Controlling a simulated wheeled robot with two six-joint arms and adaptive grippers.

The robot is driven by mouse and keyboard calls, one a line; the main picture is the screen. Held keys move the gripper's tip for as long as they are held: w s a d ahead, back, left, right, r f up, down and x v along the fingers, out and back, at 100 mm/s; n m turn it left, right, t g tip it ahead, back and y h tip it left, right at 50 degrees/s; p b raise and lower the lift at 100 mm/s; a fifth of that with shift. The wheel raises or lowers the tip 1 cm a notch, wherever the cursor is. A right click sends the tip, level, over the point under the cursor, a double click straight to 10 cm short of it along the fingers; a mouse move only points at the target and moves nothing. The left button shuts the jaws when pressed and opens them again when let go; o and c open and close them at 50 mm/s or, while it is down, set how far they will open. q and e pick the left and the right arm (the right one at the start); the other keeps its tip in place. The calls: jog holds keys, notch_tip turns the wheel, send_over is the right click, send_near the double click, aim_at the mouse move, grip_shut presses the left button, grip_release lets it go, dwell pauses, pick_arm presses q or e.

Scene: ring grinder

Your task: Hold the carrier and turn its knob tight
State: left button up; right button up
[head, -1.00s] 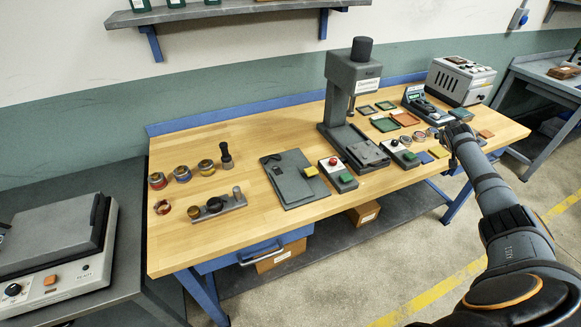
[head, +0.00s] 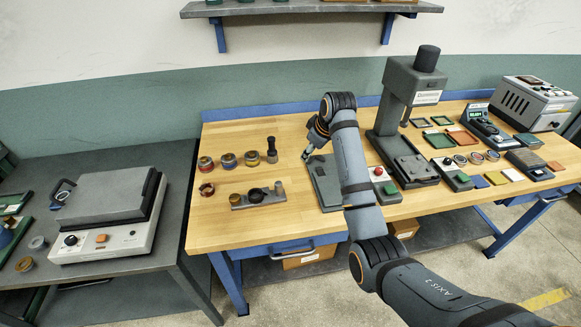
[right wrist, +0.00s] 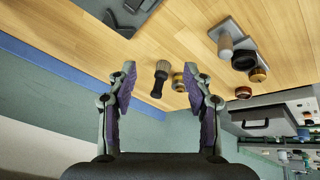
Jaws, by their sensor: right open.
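I cannot tell for sure which piece is the carrier. A dark upright tool with a wider knob-like end (head: 271,150) stands on the wooden bench, and it shows between my fingers in the right wrist view (right wrist: 158,79). A grey stand (head: 240,202) in front of it holds a brass piece, a dark round holder (head: 256,195) and a grey peg. The holder also shows in the right wrist view (right wrist: 244,60). My right gripper (head: 308,150) is open and empty, above the bench to the right of the dark tool. My left gripper is not in view.
Several banded rings (head: 228,160) stand left of the dark tool, with a reddish ring (head: 207,190) nearer the front. A press (head: 405,100) stands farther right. A lidded machine (head: 105,210) sits on the left table.

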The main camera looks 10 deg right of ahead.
jog(key=n+g+y, duration=0.1)
jog(key=g+y, duration=0.1)
send_near(280, 184)
jog(key=x, duration=1.2)
grip_shut()
